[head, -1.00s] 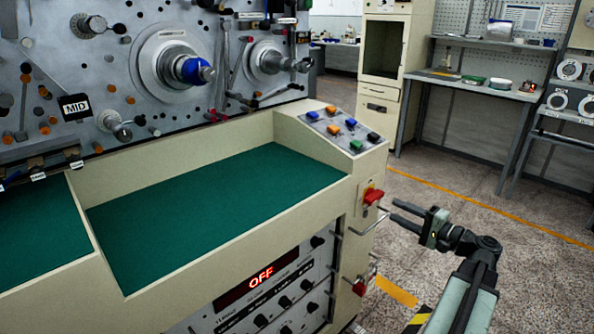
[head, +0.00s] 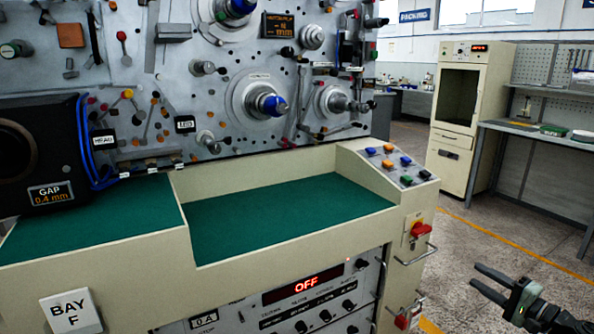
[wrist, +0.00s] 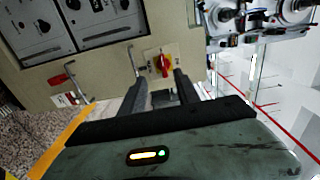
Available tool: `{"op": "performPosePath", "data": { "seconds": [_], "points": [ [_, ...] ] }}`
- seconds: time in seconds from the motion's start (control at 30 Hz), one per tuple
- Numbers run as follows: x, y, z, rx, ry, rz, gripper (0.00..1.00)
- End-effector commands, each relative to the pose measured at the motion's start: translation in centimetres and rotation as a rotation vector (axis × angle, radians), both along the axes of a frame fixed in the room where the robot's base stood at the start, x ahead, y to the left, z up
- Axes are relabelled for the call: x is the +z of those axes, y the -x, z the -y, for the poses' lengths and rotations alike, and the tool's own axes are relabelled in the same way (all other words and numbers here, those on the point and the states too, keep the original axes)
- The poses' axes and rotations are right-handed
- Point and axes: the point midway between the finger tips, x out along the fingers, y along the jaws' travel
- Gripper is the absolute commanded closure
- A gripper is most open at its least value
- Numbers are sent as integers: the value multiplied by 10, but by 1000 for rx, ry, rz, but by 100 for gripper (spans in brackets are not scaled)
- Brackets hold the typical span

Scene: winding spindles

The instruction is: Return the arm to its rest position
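My gripper (head: 488,284) is at the lower right of the head view, in the air over the floor to the right of the winding machine (head: 300,240). Its two dark fingers point left toward the machine's end, apart from each other with nothing visible between them. In the wrist view my gripper (wrist: 163,88) also shows its fingers spread. Beyond them is the machine's end panel with a red rotary switch (wrist: 163,64) on a yellow plate. The fingers look clear of the panel.
The red switch (head: 418,229) and metal handles (head: 418,252) stick out of the machine's end. A green-topped shelf (head: 290,210) is empty. A cream cabinet (head: 465,120) and a workbench (head: 545,135) stand behind at right. Open floor lies between.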

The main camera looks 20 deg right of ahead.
Motion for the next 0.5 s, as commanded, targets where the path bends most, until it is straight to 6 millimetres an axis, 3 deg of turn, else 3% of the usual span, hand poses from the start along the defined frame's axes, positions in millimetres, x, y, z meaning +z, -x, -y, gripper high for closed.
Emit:
{"op": "performPosePath", "data": {
  "seconds": [0.37, 0.5],
  "points": [
    [-2, -60, -73, 159, 66, -160, 62],
    [-5, -87, -117, 254, 117, -258, 62]
  ]
}}
